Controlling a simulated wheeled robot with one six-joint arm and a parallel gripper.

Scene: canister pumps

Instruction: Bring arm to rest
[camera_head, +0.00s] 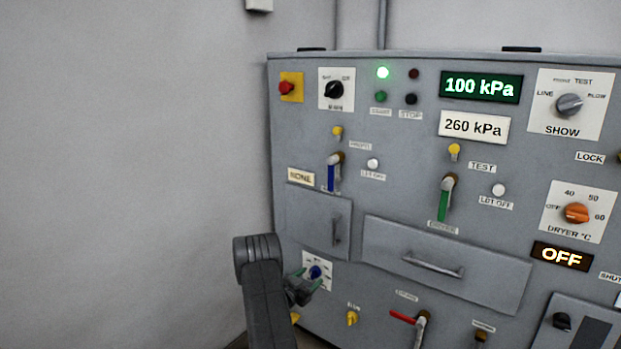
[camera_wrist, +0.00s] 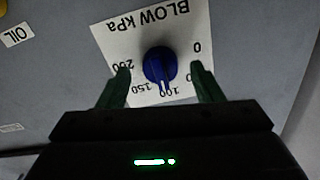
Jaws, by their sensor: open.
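My gripper (camera_head: 306,281) is at the lower left of the grey panel, in front of the blue BLOW kPa knob (camera_head: 315,271). In the wrist view my gripper (camera_wrist: 160,68) is open and empty, its two green fingers on either side of the blue knob (camera_wrist: 157,64). Gaps show between the knob and both fingers; how far the tips are from the panel I cannot tell. The knob's white mark points near 100 on its white plate (camera_wrist: 112,38). My dark arm rises at the panel's left edge.
The grey panel (camera_head: 400,210) carries a cabinet door (camera_head: 312,220) and a drawer with a handle (camera_head: 440,280) near my gripper. A red-handled valve (camera_head: 405,318) and yellow knob (camera_head: 352,318) sit lower right. The bare wall (camera_head: 130,170) leaves free room left.

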